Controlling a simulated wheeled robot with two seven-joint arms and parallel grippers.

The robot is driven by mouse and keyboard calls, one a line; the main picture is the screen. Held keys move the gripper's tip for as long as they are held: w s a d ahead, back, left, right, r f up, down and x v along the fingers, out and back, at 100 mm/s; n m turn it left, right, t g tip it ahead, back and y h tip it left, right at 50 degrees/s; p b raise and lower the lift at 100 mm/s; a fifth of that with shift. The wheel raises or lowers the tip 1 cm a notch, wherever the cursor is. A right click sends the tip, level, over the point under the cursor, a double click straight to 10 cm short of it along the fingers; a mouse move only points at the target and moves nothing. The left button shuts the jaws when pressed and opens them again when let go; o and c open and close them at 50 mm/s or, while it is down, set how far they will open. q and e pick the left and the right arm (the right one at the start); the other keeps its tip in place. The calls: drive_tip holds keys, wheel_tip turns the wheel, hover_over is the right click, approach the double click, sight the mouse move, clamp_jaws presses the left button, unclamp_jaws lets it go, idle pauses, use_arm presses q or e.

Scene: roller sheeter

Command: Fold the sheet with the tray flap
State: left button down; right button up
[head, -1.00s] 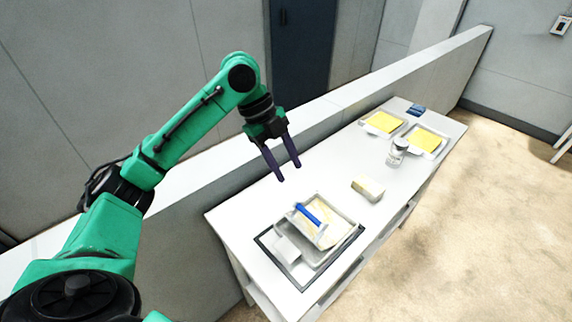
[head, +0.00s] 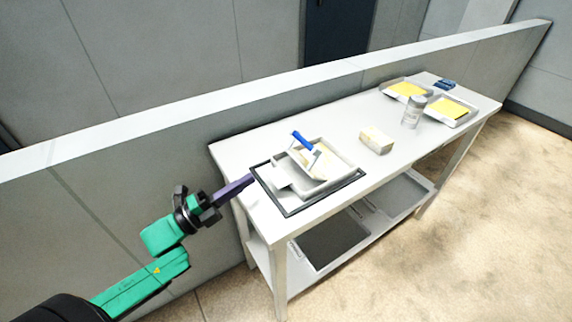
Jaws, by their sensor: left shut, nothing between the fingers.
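A pale tray (head: 345,178) sits on a dark-edged board (head: 287,206) at the near end of the white table. A pale yellowish sheet (head: 332,163) shows in it. A roller with a blue handle (head: 302,140) is at the tray, its lower part hard to make out. A white tab, perhaps the tray flap (head: 277,177), sticks out on the tray's left side. My left gripper (head: 250,179) is shut and empty, its dark fingers together, close to the table's left edge and left of the tab. My right gripper is not in view.
A pale block (head: 376,141) and a clear jar with a grey lid (head: 413,112) stand farther along the table (head: 235,155). Two trays with yellow sheets (head: 406,90) (head: 448,108) and a blue item (head: 444,85) are at the far end. A low wall (head: 180,155) runs behind.

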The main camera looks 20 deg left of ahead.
use_arm(q)
drive_tip(key=p, duration=0.1)
approach(301, 141)
drive_tip(key=p+x, duration=0.2)
drive_tip(key=x, duration=0.4)
drive_tip(key=shift+w+d+f, duration=0.15)
drive_tip(key=shift+w+d, duration=0.1)
drive_tip(key=shift+w, duration=0.05)
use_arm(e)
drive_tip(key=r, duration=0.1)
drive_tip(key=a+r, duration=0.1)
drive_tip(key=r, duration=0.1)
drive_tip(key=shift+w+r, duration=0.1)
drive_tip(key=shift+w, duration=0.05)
